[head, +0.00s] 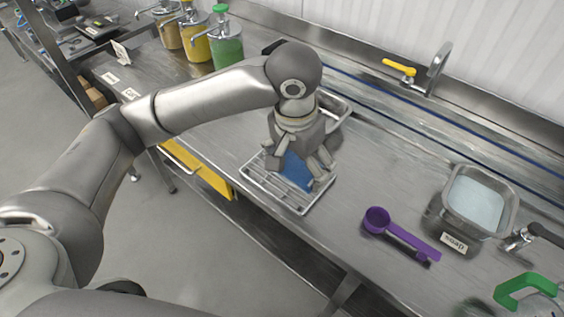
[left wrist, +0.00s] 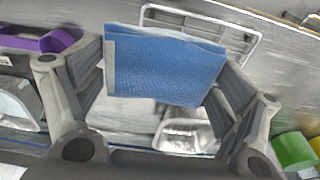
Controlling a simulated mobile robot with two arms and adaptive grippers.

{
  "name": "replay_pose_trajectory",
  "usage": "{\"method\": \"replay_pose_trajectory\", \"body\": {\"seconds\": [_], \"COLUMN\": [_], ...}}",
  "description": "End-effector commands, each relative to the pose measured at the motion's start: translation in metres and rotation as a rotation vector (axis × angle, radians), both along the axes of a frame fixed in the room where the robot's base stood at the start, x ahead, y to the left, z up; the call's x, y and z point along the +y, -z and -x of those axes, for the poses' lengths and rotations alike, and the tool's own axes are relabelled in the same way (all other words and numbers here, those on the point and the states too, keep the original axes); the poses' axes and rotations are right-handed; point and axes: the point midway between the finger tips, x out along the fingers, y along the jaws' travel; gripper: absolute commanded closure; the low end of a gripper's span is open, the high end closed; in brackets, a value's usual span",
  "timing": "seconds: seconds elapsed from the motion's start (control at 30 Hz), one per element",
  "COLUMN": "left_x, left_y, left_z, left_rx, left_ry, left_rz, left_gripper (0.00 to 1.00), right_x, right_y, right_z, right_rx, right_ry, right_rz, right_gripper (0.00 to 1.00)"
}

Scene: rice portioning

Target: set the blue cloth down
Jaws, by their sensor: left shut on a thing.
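The blue cloth (head: 296,174) is a folded, textured piece between the fingers of my left gripper (head: 298,166). That gripper is shut on it and points down over a wire rack (head: 258,186) near the counter's front edge. In the left wrist view the cloth (left wrist: 165,68) spans the space between the fingers, and part of the rack (left wrist: 205,15) shows beyond it. I cannot tell whether the cloth touches the rack. My right gripper is not in view.
A purple scoop (head: 378,221) lies right of the rack. A metal pan (head: 337,107) is behind the gripper. Pump dispensers, including a green one (head: 227,47), stand at back left.

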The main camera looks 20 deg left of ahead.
Motion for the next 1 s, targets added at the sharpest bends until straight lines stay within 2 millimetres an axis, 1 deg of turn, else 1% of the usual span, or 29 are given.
{"method": "replay_pose_trajectory", "body": {"seconds": [0.03, 0.13, 0.23, 0.4, 0.57, 0.63, 0.7, 0.83, 1.0], "left_x": [0.009, 0.022, 0.030, 0.039, 0.042, 0.046, 0.046, 0.046, 0.045], "left_y": [0.004, 0.015, 0.037, 0.059, 0.068, 0.076, 0.085, 0.101, 0.106], "left_z": [-0.011, -0.033, -0.045, -0.061, -0.068, -0.072, -0.072, -0.072, -0.072], "left_rx": [0.002, 0.001, 0.003, 0.001, 0.001, 0.002, 0.002, 0.001, -0.003], "left_ry": [-0.008, -0.008, -0.004, -0.001, -0.001, -0.001, 0.001, 0.001, 0.002], "left_rz": [-0.003, -0.003, -0.003, -0.001, 0.000, -0.002, -0.002, -0.001, 0.001], "left_gripper": [0.30, 0.30, 0.30, 0.30, 0.30, 0.30, 0.30, 0.30, 0.30], "right_x": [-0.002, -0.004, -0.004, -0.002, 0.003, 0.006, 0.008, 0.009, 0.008], "right_y": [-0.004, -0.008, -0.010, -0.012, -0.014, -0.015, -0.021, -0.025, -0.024], "right_z": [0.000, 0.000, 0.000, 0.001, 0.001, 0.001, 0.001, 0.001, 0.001], "right_rx": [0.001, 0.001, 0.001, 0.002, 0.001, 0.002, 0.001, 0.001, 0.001], "right_ry": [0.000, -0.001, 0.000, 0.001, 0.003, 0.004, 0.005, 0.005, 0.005], "right_rz": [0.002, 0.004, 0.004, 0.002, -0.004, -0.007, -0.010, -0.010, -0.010], "right_gripper": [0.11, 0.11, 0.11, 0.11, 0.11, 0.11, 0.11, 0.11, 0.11]}}
